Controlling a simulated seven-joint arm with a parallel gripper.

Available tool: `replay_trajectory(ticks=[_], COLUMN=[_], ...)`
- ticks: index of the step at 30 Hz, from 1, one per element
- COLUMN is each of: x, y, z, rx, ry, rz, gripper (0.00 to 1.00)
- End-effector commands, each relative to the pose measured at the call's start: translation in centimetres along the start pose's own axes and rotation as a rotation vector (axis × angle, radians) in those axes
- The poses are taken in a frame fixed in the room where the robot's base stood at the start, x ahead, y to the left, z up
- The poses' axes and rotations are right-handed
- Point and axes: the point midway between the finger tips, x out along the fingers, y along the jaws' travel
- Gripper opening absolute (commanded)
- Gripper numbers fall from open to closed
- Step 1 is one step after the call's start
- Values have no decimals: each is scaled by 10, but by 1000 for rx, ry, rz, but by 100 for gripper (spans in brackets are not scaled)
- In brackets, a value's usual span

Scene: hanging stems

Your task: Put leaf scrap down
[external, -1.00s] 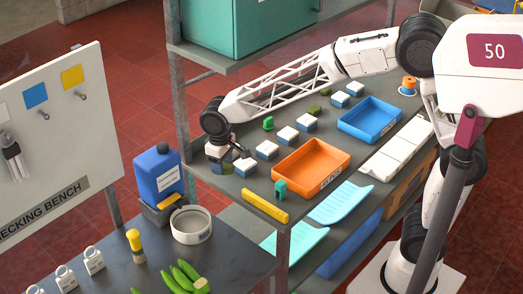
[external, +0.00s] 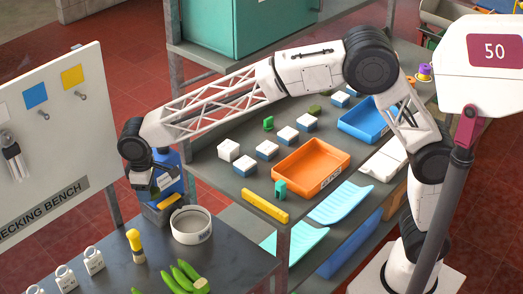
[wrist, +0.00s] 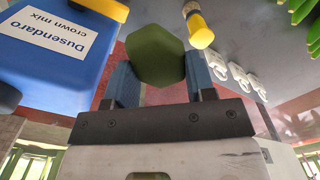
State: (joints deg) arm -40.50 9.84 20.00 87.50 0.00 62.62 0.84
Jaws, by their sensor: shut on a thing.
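The leaf scrap (wrist: 156,52) is a dark green, rounded flat piece. In the wrist view it sits between the two blue fingers of my gripper (wrist: 160,72), which is shut on it. In the external view my gripper (external: 146,192) hangs in the air just left of the blue jug, above the left end of the dark bench. A small green patch beside it may be the leaf scrap, but it is mostly hidden there.
The shelf holds white-and-blue blocks and an orange tray (external: 312,168).

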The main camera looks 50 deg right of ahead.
Motion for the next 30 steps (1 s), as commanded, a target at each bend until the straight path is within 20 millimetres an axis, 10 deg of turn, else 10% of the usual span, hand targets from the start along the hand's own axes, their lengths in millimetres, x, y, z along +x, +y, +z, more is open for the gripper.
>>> replay_trajectory(ticks=[30], x=[20], y=[-7], z=[-13], rx=[-3], ry=[-1], rz=[0], gripper=[28])
